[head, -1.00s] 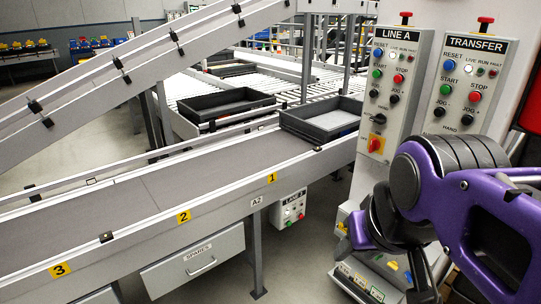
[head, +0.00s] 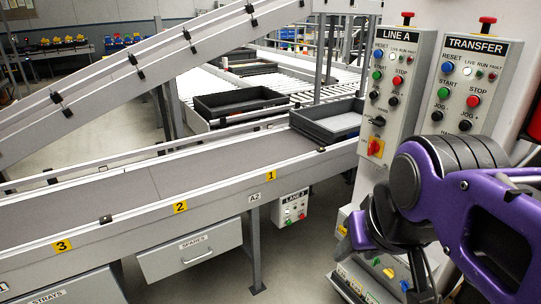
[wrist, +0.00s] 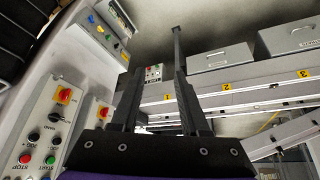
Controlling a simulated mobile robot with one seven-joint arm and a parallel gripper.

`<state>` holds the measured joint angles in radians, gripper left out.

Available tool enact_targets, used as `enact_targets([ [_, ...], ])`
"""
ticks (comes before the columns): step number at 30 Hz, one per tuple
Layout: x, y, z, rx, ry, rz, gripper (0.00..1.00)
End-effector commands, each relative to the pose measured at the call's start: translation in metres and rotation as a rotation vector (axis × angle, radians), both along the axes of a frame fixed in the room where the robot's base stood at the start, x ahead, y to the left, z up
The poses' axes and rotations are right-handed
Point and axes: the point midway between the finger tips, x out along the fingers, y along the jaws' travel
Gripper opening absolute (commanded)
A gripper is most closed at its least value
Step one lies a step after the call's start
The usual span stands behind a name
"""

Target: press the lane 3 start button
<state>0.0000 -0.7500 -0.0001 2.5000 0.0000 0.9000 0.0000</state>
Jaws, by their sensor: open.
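A small white control box (head: 291,208), its label seeming to read LANE 3, hangs under the conveyor's near side in the head view. It carries a small green button, a red button and another small part; their lettering is too small to read. In the wrist view, which is upside down, the box (wrist: 153,73) shows beyond and between my fingertips. My gripper (wrist: 160,70) is open, its two dark fingers apart with nothing between them. It appears well short of the box. In the head view my purple arm is at the lower right and partly hides the fingers.
The LINE A panel (head: 400,75) and TRANSFER panel (head: 470,85) stand at the right, with similar buttons. A conveyor leg (head: 255,245) stands just left of the box. A SPARES drawer (head: 190,250) hangs further left. Open floor lies below the box.

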Motion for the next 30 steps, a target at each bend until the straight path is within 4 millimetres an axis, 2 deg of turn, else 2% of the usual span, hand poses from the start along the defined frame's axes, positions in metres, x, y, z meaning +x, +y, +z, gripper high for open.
enact_targets([
  [2,0.0000,0.0000,0.0000,0.000,0.000,0.000,0.45],
  [9,0.0000,0.0000,0.0000,0.000,0.000,0.000,0.02],
  [10,0.0000,0.0000,0.0000,0.000,0.000,0.000,0.00],
  [30,0.0000,0.0000,0.0000,0.000,0.000,0.000,0.00],
])
